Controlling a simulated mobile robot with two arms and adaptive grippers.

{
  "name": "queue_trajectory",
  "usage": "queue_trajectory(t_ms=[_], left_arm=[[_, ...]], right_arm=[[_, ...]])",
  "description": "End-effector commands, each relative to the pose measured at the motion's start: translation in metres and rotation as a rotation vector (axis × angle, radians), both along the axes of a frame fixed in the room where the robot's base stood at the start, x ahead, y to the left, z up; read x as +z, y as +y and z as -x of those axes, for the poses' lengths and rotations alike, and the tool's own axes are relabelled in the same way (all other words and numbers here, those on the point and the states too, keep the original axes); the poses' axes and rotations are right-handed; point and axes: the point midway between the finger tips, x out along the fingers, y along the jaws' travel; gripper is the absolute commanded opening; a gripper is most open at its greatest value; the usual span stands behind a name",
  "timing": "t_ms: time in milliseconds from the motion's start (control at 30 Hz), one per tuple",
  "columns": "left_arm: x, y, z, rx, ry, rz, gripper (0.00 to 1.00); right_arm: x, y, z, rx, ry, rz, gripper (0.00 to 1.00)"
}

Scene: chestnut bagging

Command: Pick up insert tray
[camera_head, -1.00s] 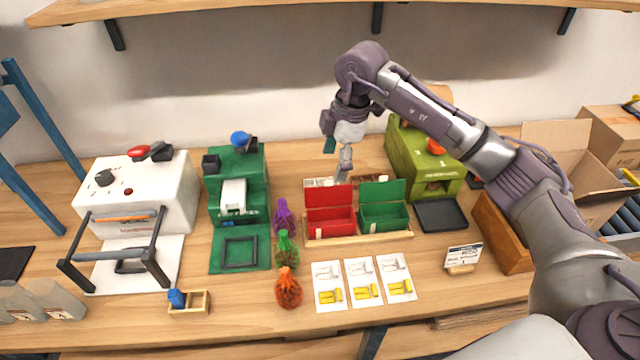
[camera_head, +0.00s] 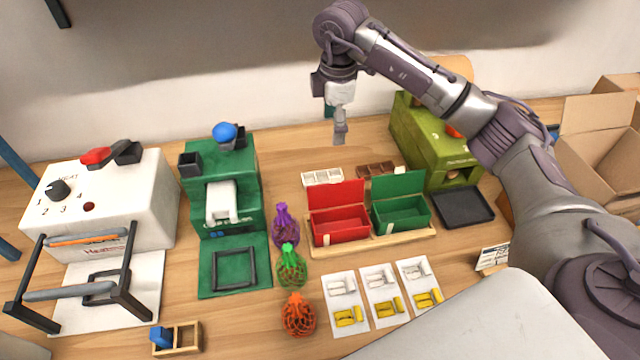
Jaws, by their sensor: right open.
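Two small compartmented insert trays lie on the table behind the red and green boxes. One is a white insert tray (camera_head: 322,178) and the other is a brown insert tray (camera_head: 375,169). My right gripper (camera_head: 340,136) points down above and behind the white tray, apart from both trays. It is open, seen nearly edge-on, with nothing visible in it. My left gripper is not in view.
A red box (camera_head: 338,225) and a green box (camera_head: 402,212) with raised lids stand on a wooden base in front of the trays. A green machine (camera_head: 225,175) is to the left and an olive machine (camera_head: 425,140) to the right. Netted bags (camera_head: 291,268) and picture cards (camera_head: 380,295) lie in front.

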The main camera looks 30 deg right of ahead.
Motion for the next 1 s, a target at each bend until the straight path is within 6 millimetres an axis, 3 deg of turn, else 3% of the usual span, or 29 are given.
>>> queue_trajectory(t_ms=[100,267,367,700,1000], left_arm=[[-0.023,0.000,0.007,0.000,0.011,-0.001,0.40],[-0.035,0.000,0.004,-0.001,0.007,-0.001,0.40],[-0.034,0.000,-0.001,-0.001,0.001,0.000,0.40],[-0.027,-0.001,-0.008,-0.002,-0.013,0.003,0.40],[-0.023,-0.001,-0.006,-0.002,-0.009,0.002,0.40]], right_arm=[[-0.022,0.000,0.000,0.000,0.000,0.000,0.73],[-0.035,0.000,0.000,0.000,0.000,0.000,0.73],[-0.043,0.000,-0.001,0.000,0.003,0.000,0.73],[-0.105,-0.001,-0.006,0.000,0.004,0.000,0.73],[-0.129,-0.003,-0.010,-0.001,0.003,0.000,0.73]])
